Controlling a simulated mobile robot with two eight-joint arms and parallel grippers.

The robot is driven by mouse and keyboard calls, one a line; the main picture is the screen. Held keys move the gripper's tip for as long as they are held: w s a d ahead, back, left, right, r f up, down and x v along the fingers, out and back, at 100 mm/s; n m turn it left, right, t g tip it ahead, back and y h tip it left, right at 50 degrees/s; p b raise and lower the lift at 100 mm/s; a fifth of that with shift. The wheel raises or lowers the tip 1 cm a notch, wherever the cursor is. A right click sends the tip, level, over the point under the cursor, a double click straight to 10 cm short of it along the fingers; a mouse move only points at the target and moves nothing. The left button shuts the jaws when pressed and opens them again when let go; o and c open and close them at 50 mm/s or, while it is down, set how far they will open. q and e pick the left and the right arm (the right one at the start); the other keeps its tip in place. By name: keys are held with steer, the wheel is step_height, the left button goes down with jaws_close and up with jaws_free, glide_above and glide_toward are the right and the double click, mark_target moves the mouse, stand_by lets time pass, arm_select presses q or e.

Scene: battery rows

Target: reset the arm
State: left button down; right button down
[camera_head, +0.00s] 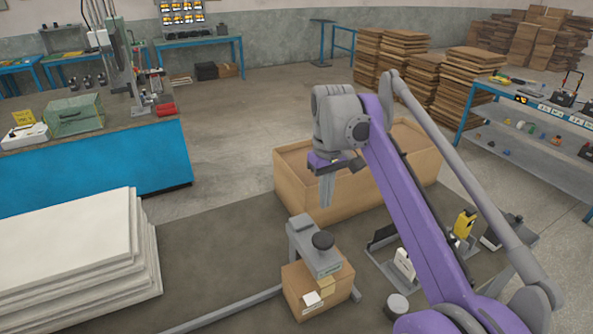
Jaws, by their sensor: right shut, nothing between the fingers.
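My right arm, purple and grey, reaches in from the lower right. Its gripper (326,203) points down in front of the large open cardboard box (300,195), near its front left corner. The fingers are together and hold nothing. A grey holder (407,288) to the right of the small carton carries a white block (404,264) and a dark plate (382,237). A yellow block (464,224) stands further right, partly beside my arm links. My left gripper is not in view.
A small carton (330,293) with a grey device (318,262) on it stands below the gripper. A stack of white sheets (65,240) fills the lower left. A blue workbench (90,165) is behind it. Brown cardboard stacks (470,85) stand at the back right.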

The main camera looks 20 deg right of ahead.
steer(key=s+a+f+t, duration=0.3)
steer(key=s+a+f, duration=0.2)
steer(key=s+f, duration=0.5)
steer(key=s+a+f+m+t, duration=0.1)
steer(key=s+a+f, duration=0.3)
steer(key=s+f, duration=0.6)
steer(key=shift+a+f+t, duration=0.4)
steer(key=shift+f+t, duration=0.15)
steer(key=shift+t, duration=0.35)
